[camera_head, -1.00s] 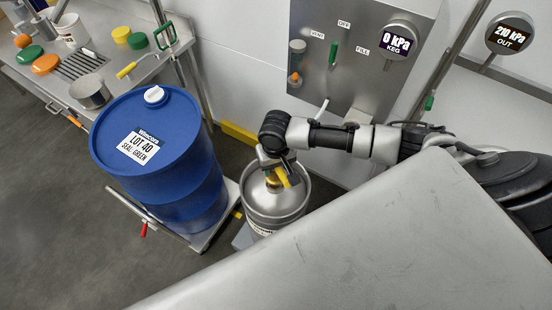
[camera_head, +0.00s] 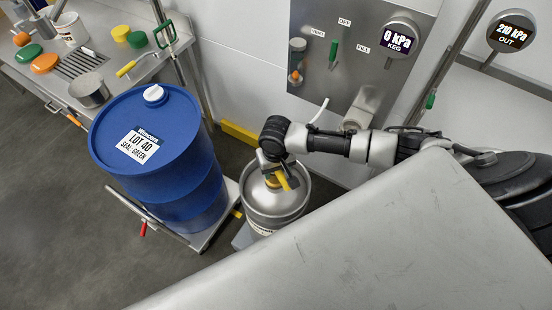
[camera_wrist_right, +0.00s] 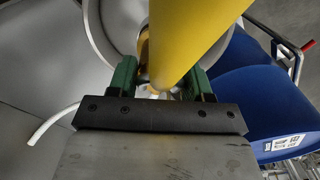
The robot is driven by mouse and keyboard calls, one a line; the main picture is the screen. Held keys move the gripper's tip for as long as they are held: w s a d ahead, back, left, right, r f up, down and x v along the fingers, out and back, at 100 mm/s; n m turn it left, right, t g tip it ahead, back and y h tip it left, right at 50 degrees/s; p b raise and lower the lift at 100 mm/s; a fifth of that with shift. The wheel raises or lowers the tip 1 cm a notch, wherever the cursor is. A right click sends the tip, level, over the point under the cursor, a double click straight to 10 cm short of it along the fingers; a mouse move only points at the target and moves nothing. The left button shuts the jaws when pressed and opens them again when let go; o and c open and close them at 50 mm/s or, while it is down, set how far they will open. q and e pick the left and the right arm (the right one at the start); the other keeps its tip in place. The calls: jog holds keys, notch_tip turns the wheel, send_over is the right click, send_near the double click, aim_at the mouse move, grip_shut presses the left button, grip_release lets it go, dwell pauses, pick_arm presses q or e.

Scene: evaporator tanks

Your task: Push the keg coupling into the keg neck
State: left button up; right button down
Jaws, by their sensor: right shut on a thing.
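The steel keg (camera_head: 278,206) stands on the floor beside the blue drum. My right gripper (camera_head: 274,172) is directly over the keg top and is shut on the keg coupling. The coupling's yellow handle (camera_head: 283,180) shows just below the gripper. In the right wrist view, the green fingers of my right gripper (camera_wrist_right: 161,82) lie on either side of the coupling, and its thick yellow handle (camera_wrist_right: 185,40) fills the top middle. The keg rim (camera_wrist_right: 95,25) shows behind it. The keg neck is hidden, so I cannot tell how deep the coupling sits. My left gripper is not in view.
A blue drum (camera_head: 155,150) on a low trolley (camera_head: 225,215) stands close left of the keg. The wall panel (camera_head: 350,50) behind has a green lever and a keg gauge (camera_head: 398,42) reading 0 kPa. A grey surface (camera_head: 370,240) fills the front right.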

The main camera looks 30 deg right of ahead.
jog(key=shift+f, duration=0.25)
jog(key=shift+c, duration=1.9)
grip_release()
jog(key=shift+f, duration=0.1)
notch_tip(320, 180, up, 7)
jog(key=p, duration=0.8)
